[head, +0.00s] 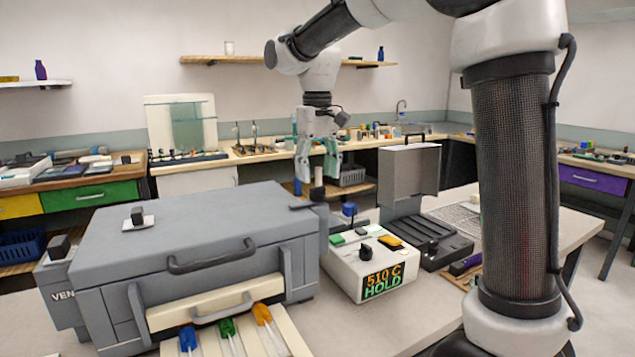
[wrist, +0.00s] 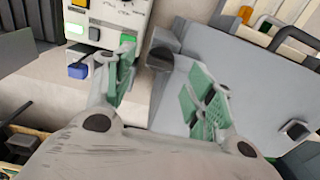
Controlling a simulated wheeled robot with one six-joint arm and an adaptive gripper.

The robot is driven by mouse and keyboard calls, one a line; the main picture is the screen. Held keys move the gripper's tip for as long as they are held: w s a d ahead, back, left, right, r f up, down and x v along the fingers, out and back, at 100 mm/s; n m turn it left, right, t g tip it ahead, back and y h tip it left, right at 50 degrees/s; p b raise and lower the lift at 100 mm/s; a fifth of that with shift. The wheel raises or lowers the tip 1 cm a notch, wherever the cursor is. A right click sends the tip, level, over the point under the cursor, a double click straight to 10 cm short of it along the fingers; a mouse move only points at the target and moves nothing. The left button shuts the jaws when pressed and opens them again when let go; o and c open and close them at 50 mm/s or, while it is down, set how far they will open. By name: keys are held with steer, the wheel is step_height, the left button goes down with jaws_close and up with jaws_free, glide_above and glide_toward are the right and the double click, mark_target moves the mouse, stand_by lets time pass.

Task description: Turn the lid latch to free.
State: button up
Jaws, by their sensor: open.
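The grey box-shaped furnace (head: 190,235) stands on the bench at the left, its lid down. At the lid's right back corner is a dark latch (head: 319,191) with an upright post. In the wrist view the latch post's dark round top (wrist: 160,58) shows between the fingers. My gripper (head: 316,176) is pointed down over that corner, fingers apart, around the top of the post. In the wrist view my gripper (wrist: 160,72) shows green pads on both sides of the post, with gaps. I cannot tell whether either pad touches it.
A white control box (head: 375,265) reading "510 C HOLD" stands right of the furnace, with a blue button (head: 349,209) behind it. A dark open case (head: 430,235) lies further right. Glass rods with coloured ends (head: 226,328) lie on the front tray.

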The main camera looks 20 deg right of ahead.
steer(key=shift+f, duration=1.7)
jaws_close()
